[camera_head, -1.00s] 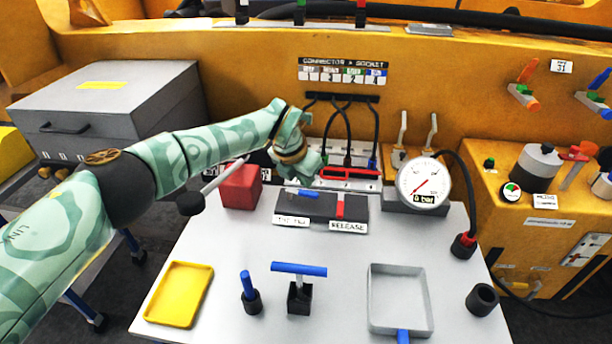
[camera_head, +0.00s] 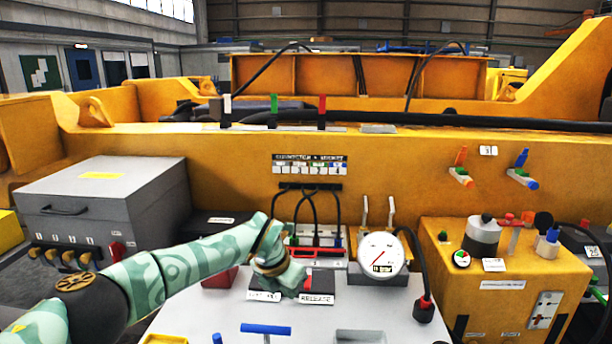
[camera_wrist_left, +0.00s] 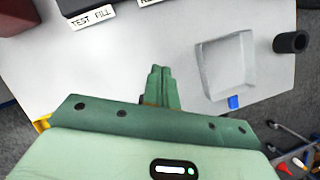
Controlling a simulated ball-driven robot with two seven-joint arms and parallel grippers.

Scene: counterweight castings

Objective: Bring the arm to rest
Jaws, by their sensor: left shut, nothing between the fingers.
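My left arm, patterned in pale green, comes in from the left of the head view. Its gripper (camera_head: 292,284) is over the work table, in front of the dark panel with the RELEASE label (camera_head: 316,299), and partly covers that panel. In the left wrist view the two green fingers (camera_wrist_left: 160,84) are together and empty, above the bare grey table top (camera_wrist_left: 125,60). My right gripper is in neither view.
The table holds a gauge (camera_head: 382,254), a red block (camera_head: 220,277), a blue T-handle (camera_head: 266,329) and a grey tray (camera_wrist_left: 225,65). A black cup (camera_wrist_left: 291,42) stands near the table edge. A grey case (camera_head: 100,205) stands left, behind the arm.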

